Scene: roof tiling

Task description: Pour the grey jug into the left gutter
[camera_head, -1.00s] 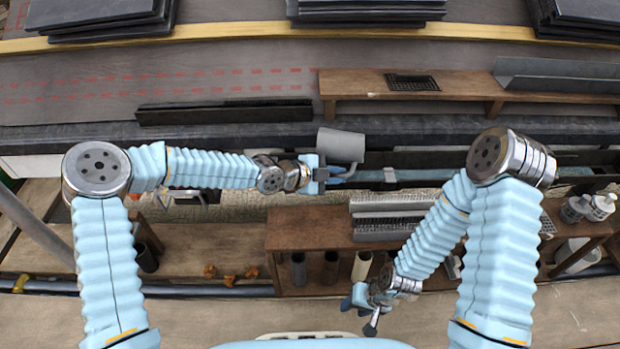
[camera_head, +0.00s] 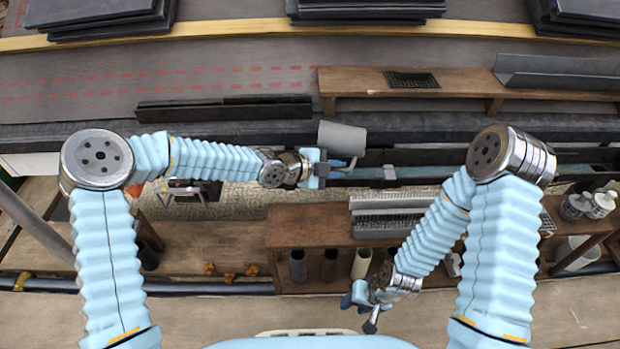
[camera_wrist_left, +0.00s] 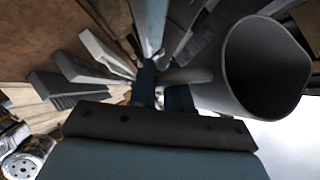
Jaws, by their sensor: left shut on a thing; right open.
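The grey jug (camera_head: 342,139) is above the gutter line, near the roof edge. My left gripper (camera_head: 325,169) is shut on its handle, on the near side of the jug. In the head view the jug's side faces up, so it looks tipped over. The left wrist view shows the jug (camera_wrist_left: 262,72) with its round mouth and dark inside; no liquid can be made out. The gutter (camera_head: 430,174) runs along the eave to the right of the gripper; its left part is partly hidden by my left arm. My right gripper (camera_head: 368,305) is open and empty, low in the middle.
A wooden bench (camera_head: 315,228) with grey ribbed pieces (camera_head: 390,215) stands below the gutter. A plank shelf (camera_head: 455,86) with a vent grille lies on the roof. Dark slate strips (camera_head: 225,111) lie behind my left arm. White containers (camera_head: 600,205) stand at the right.

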